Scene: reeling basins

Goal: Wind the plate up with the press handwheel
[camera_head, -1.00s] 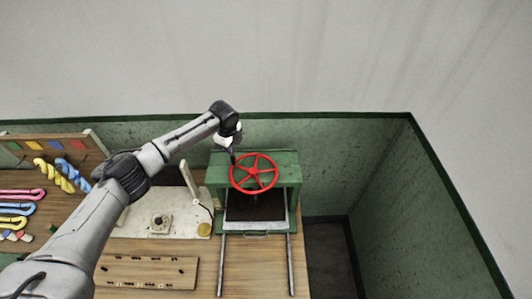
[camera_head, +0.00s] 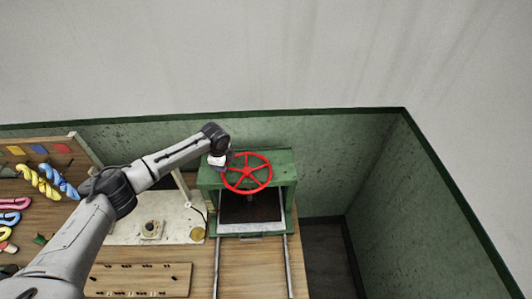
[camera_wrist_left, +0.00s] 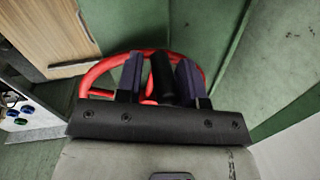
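The red press handwheel (camera_head: 247,173) with several spokes lies on top of the green press frame (camera_head: 290,172). A dark plate (camera_head: 250,207) shows inside the frame below the wheel; its height is hard to judge. My left gripper (camera_head: 222,164) is at the wheel's left rim. In the left wrist view, its two dark fingers (camera_wrist_left: 160,80) stand apart on either side of the wheel's black handle (camera_wrist_left: 162,68), with a gap showing at the left finger. The red rim (camera_wrist_left: 95,75) passes behind the fingers. My right gripper is not in view.
Two metal rails (camera_head: 288,265) run forward from the press over the wooden table. A pale board (camera_head: 180,228) and a pegged wooden strip (camera_head: 135,280) lie left of it. Coloured skeins (camera_head: 38,182) lie further left. Green walls (camera_head: 375,170) stand behind and right.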

